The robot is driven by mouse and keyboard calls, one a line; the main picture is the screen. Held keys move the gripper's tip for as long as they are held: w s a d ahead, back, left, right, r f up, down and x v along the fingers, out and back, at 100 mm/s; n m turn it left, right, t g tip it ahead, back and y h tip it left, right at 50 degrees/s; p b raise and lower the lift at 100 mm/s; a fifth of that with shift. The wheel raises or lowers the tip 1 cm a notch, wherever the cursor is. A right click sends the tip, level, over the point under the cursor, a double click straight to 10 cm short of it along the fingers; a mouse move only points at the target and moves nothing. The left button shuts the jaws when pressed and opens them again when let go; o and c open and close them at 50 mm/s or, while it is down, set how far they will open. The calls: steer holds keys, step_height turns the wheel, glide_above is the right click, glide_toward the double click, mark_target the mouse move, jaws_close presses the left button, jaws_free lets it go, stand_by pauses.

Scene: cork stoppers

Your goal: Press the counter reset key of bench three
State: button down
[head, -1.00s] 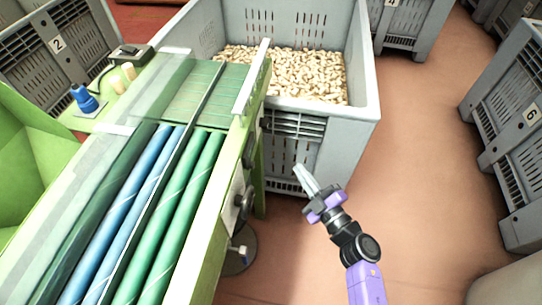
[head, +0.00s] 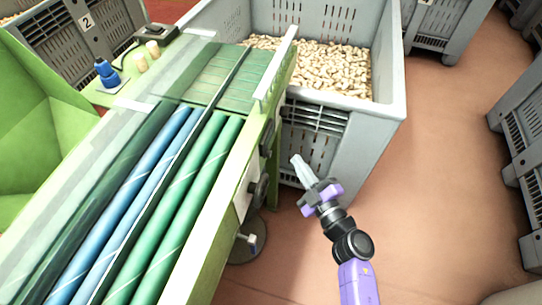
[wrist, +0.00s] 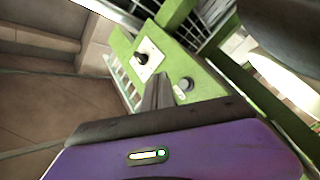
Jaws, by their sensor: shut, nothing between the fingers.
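The sorting bench (head: 205,240) is a green-framed machine with blue and green rollers, on the left in the head view. Its side carries dark round fittings (head: 259,190). In the wrist view the green side panel (wrist: 207,88) bears a pale plate with a black knob (wrist: 143,58) and a grey round button (wrist: 186,84). I cannot tell which is the counter reset key, and I see no number three. My gripper (head: 297,160) is shut and empty, apart from the bench side and pointing towards it; its fingers (wrist: 160,90) also show in the wrist view.
A grey crate (head: 375,140) of cork stoppers (head: 330,70) stands at the bench's far end, close beyond my gripper. A crate marked 2 (head: 85,22) is at the upper left; other crates (head: 520,150) stand at the right. Reddish floor (head: 440,170) lies free between.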

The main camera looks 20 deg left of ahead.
steer(key=shift+a, duration=1.95)
steer(key=shift+w+a, duration=0.1)
steer(key=shift+a, duration=0.05)
stand_by(0.5)
steer(key=shift+a, duration=0.3)
steer(key=shift+a+b, duration=0.3)
steer(key=shift+a, duration=0.15)
stand_by(0.7)
steer(key=shift+d, duration=0.1)
steer(key=shift+d+p, duration=0.5)
steer(key=shift+d, duration=0.25)
steer(key=shift+d+p, duration=1.1)
steer(key=shift+d, duration=1.45)
